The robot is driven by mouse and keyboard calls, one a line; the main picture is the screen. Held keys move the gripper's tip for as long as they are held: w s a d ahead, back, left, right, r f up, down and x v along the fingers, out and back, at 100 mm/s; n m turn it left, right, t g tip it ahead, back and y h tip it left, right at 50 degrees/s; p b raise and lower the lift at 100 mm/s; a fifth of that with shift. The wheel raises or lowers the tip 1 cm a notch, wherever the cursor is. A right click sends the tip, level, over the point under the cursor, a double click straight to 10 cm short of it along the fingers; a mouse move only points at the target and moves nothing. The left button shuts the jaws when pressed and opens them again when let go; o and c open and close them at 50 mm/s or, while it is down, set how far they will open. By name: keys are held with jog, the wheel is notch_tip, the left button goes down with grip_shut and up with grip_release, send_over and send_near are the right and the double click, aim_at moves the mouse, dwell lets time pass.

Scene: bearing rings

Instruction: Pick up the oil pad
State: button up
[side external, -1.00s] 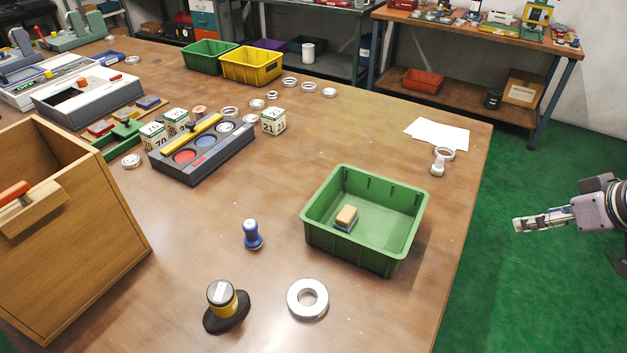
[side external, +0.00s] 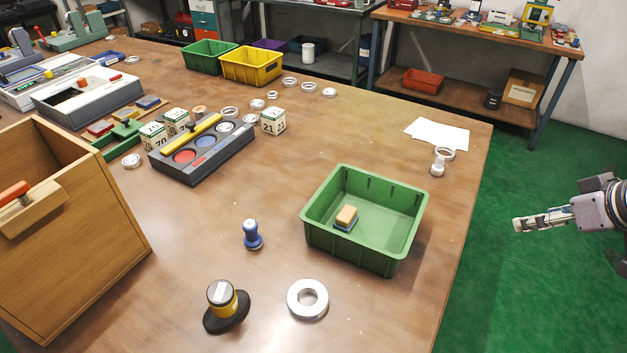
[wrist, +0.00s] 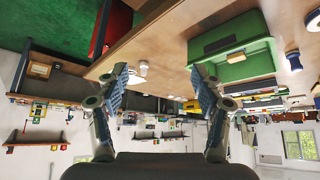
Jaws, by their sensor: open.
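A small block with a tan top and a blue-grey base (side external: 346,215), which may be the oil pad, lies on the floor of the green bin (side external: 413,226) near the table's right edge. No label shows to confirm it. In the wrist view the scene appears upside down; the tan block (wrist: 236,57) shows in the green bin (wrist: 262,67), up and right of my fingers. My gripper (side external: 518,224) is off the right side of the table, apart from the bin. In the wrist view my gripper (wrist: 160,82) has its two fingers spread, with nothing between them.
A grey tray with round coloured pads (side external: 233,156) stands left of the bin. A blue-handled stamp (side external: 252,235), a black and yellow pot (side external: 222,298) and a metal ring (side external: 291,304) stand nearer the front. A white peg (side external: 437,168) and papers (side external: 447,133) lie behind the bin.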

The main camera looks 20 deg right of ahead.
jog(key=shift+c, duration=1.1)
jog(key=w+a+r+n+g+y, duration=0.1)
jog(key=w+a+r+n+y, duration=0.15)
jog(key=w+a+r, duration=0.55)
jog(key=n+g+y, duration=0.1)
jog(key=n+g, duration=0.3)
jog(key=n, duration=0.5)
send_over(250, 224)
jog(key=s+d, duration=0.2)
jog(key=d, duration=0.2)
notch_tip(250, 224, down, 12)
jog(key=shift+m, duration=0.25)
jog(key=x, duration=0.6)
jog(key=shift+w+a, duration=0.1)
jog(key=shift+w, duration=0.1)
jog(key=shift+s+a+x, duration=0.1)
jog(key=shift+x, duration=1.2)
jog(key=shift+s+a+x, duration=0.1)
jog(key=shift+x, duration=1.25)
